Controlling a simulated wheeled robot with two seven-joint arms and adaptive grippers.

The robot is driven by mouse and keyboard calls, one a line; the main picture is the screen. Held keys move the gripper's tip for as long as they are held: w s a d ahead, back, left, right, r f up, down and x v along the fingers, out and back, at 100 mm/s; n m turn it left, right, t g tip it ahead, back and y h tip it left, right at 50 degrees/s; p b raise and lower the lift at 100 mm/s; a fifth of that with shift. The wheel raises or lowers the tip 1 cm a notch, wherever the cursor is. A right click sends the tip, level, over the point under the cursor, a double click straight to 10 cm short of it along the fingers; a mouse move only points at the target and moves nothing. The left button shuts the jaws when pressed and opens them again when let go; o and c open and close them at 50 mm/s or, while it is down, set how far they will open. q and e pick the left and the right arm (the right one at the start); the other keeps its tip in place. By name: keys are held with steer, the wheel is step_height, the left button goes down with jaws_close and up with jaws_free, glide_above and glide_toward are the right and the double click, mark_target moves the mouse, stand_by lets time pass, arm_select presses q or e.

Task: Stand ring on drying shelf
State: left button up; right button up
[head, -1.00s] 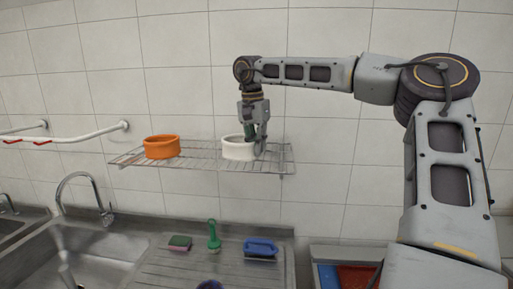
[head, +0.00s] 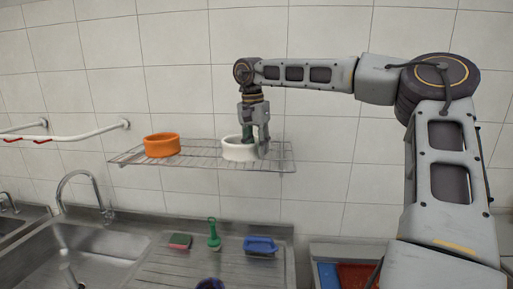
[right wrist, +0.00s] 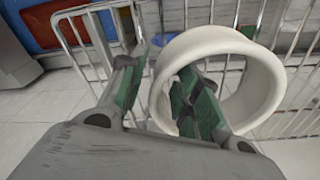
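A white ring (head: 236,153) rests on the right half of the wire drying shelf (head: 196,157), its opening facing up. It also shows in the right wrist view (right wrist: 268,85). My right gripper (head: 255,138) reaches down to it from above. In the right wrist view its green-padded fingers (right wrist: 164,92) are spread, one inside the ring and one outside, with the ring wall between them. A gap shows between the outer finger and the wall; contact of the inner finger is unclear. My left gripper is not in view.
An orange ring (head: 162,145) sits on the shelf's left half. Below are a sink (head: 95,245), a tap (head: 85,182), a sponge (head: 180,241), a green-handled tool (head: 213,235) and a blue brush (head: 260,245). A white rail (head: 85,137) is on the wall at left.

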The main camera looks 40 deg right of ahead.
steer(key=shift+r, duration=0.15)
step_height(320, 180, up, 12)
steer(key=a+b, duration=0.1)
steer(key=shift+a, duration=0.15)
stand_by(0.6)
